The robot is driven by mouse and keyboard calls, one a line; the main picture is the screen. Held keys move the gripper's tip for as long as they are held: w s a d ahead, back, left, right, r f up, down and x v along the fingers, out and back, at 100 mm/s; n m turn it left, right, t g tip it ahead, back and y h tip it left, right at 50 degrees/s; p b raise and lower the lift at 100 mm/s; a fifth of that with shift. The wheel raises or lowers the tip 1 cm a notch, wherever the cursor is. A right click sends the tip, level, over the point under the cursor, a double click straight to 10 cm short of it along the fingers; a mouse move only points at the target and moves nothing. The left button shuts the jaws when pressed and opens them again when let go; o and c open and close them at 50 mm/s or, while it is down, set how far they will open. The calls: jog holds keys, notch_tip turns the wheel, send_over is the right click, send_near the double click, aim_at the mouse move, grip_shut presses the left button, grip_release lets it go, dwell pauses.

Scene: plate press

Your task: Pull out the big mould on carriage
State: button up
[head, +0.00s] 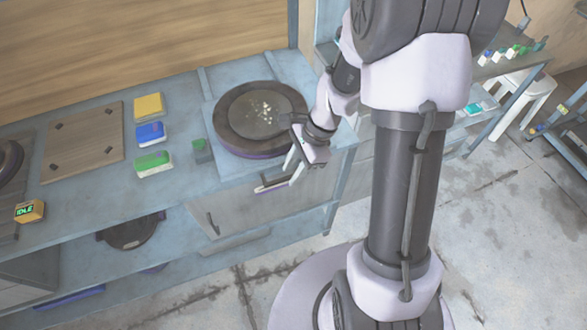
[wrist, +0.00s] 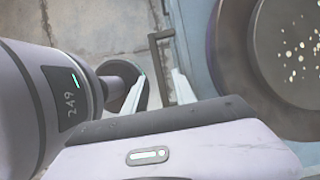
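The big mould (head: 240,112) is a round dark disc with a lighter centre strewn with pale specks, on the blue bench at its right end. It also shows at the right edge of the wrist view (wrist: 262,60). My gripper (head: 282,176) is in front of the mould, by the bench's front edge. In the wrist view its two fingers (wrist: 160,92) stand apart, so it is open. A grey bent handle bar (wrist: 153,58) reaches between or just beyond the fingers; contact cannot be told. The carriage under the mould is mostly hidden.
Left of the mould lie a green block (head: 202,150), then yellow (head: 149,106), blue (head: 150,133) and green-and-white (head: 153,163) pads, and a wooden board (head: 83,140). A display reading IDLE (head: 30,211) stands at far left.

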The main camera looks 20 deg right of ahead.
jog(key=p+v, duration=0.6)
jog(key=v, duration=1.1)
jog(key=shift+d+r+p, duration=0.15)
jog(key=shift+p, duration=0.15)
